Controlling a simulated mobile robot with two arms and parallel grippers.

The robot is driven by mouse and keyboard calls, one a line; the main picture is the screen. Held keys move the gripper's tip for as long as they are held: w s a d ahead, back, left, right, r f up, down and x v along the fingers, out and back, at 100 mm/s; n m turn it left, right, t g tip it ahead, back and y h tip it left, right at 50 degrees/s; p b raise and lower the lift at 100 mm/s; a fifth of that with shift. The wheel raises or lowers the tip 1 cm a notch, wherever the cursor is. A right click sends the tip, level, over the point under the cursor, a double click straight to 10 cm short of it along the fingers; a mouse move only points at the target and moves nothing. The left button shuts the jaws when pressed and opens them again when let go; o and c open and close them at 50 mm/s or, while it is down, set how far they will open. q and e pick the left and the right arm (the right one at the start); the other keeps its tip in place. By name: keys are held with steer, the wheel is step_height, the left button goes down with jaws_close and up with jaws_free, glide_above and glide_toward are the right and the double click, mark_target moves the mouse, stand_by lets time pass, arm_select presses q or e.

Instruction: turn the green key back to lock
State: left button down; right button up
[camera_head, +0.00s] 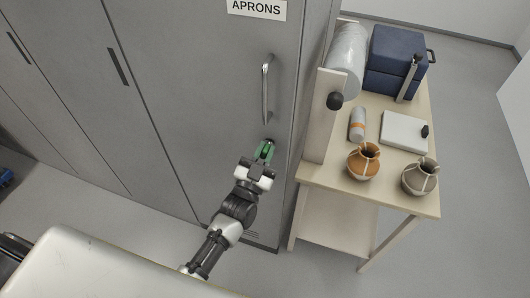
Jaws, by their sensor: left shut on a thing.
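The green key (265,150) is at the lock on the grey locker door (205,90), below the silver handle (266,90). My left gripper (262,158) is at the door with its jaws shut on the green key. The keyhole and most of the key are hidden by the fingers, so I cannot tell how far the key is turned. The door looks closed. A sign reading APRONS (257,9) is on the door above the handle. My right gripper does not show.
A wooden table (400,195) stands right of the locker. A wooden post with a black knob (335,101) stands close to the locker.

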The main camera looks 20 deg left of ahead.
arm_select(q)
steer(key=shift+n+y, duration=1.2)
steer(key=shift+n, duration=1)
steer(key=c, duration=1.1)
jaws_free()
steer(key=b+v, duration=0.2)
steer(key=v, duration=0.8)
steer(key=shift+s+f, duration=0.3)
steer(key=shift+s, duration=0.05)
